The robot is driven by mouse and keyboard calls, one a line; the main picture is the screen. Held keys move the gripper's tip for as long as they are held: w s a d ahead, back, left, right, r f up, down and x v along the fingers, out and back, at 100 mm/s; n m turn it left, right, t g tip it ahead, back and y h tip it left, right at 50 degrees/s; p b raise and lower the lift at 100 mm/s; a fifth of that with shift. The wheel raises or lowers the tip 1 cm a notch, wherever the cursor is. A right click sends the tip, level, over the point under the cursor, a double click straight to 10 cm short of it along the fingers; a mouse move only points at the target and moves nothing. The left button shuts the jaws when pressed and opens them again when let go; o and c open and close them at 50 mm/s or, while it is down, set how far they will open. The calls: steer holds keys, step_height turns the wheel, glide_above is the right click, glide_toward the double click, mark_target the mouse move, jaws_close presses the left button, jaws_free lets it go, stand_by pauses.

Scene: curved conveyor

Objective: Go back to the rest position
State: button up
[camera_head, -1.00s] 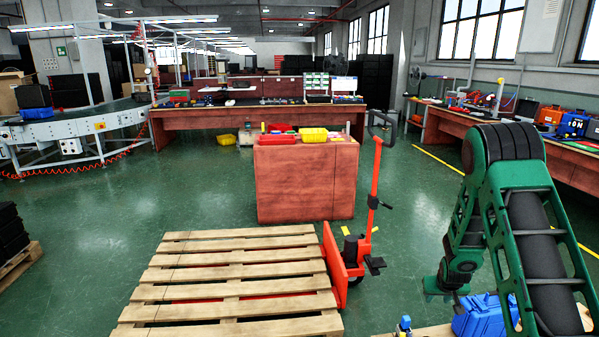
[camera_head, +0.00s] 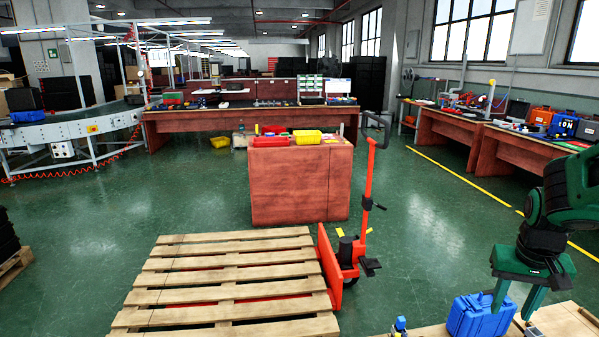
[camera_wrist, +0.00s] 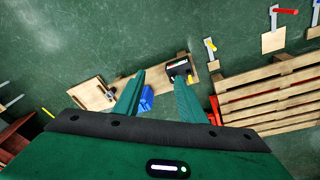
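My gripper (camera_head: 516,308) is at the lower right of the head view, pointing down beside and partly in front of a blue case (camera_head: 475,318). In the wrist view, the two green fingers of my gripper (camera_wrist: 160,77) are spread apart with nothing held between them. The blue case (camera_wrist: 146,98) shows well below them, partly hidden by the left finger. My green arm reaches in from the right edge of the head view.
An empty wooden pallet (camera_head: 225,285) lies at the front with a red pallet jack (camera_head: 368,215) at its right. A wooden cabinet (camera_head: 300,185) stands behind. A curved conveyor (camera_head: 65,130) is at the left, workbenches (camera_head: 480,140) at the right. Green floor lies open between.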

steer(key=s+a+r, duration=0.2)
steer(key=s, duration=0.6)
steer(key=s+a+r+m+g+y, duration=0.1)
steer(key=s+a+r, duration=0.1)
steer(key=s, duration=0.6)
steer(key=shift+s+a+r+y, duration=0.15)
steer(key=shift+s+a+y, duration=0.2)
steer(key=shift+a, duration=0.35)
steer(key=shift+w+g, duration=0.15)
steer(key=shift+g, duration=0.15)
steer(key=shift+w+f, duration=0.25)
steer(key=shift+w, duration=0.25)
